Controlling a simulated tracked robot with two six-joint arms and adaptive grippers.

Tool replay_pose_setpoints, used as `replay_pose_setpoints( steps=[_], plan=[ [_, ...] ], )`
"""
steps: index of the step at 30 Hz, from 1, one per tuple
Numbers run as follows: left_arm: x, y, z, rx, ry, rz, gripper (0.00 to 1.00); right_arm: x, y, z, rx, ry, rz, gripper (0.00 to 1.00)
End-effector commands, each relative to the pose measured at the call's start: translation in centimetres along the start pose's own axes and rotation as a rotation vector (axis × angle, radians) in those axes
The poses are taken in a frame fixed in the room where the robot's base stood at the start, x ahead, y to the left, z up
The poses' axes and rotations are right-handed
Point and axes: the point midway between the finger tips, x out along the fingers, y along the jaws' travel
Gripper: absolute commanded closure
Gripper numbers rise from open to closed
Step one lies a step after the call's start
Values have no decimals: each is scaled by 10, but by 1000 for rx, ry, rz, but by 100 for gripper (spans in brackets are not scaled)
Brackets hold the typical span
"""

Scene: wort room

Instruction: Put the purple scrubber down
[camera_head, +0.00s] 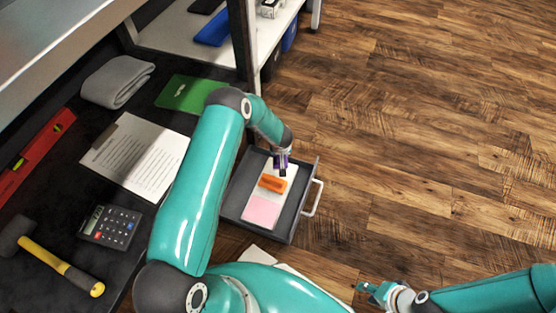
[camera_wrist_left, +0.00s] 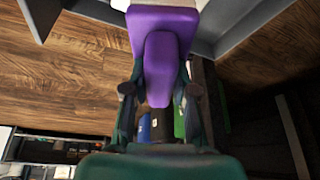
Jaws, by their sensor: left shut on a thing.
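The purple scrubber (camera_wrist_left: 162,25) is held in my left gripper (camera_wrist_left: 160,90), with a finger on each side of its narrower near part. In the head view, only a little purple shows at my left gripper (camera_head: 282,168). That gripper is over the far part of an open grey drawer (camera_head: 231,206). I cannot tell whether the scrubber touches anything in the drawer. My right gripper (camera_head: 374,291) is low at the bottom right, away from the drawer; its finger opening is too small to read.
The drawer holds an orange block (camera_head: 272,183) and a pink pad (camera_head: 262,212). Its handle (camera_head: 315,197) faces right. The dark worktop at left carries a calculator (camera_head: 110,227), hammer (camera_head: 60,264), paper sheet (camera_head: 138,158), green item (camera_head: 186,93) and grey cloth (camera_head: 117,80).

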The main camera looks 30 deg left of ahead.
Motion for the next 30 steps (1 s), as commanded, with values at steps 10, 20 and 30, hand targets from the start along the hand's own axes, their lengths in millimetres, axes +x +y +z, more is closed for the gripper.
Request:
replay_pose_setpoints(
  steps=[10,20,30],
  plan=[
    [37,0,15,-1,1,0,100,18,7,0,0,0,0,63],
    [41,0,16,-1,1,0,100,19,7,0,0,0,0,63],
    [49,0,20,-1,1,0,70,25,9,0,0,0,0,63]
  ],
)
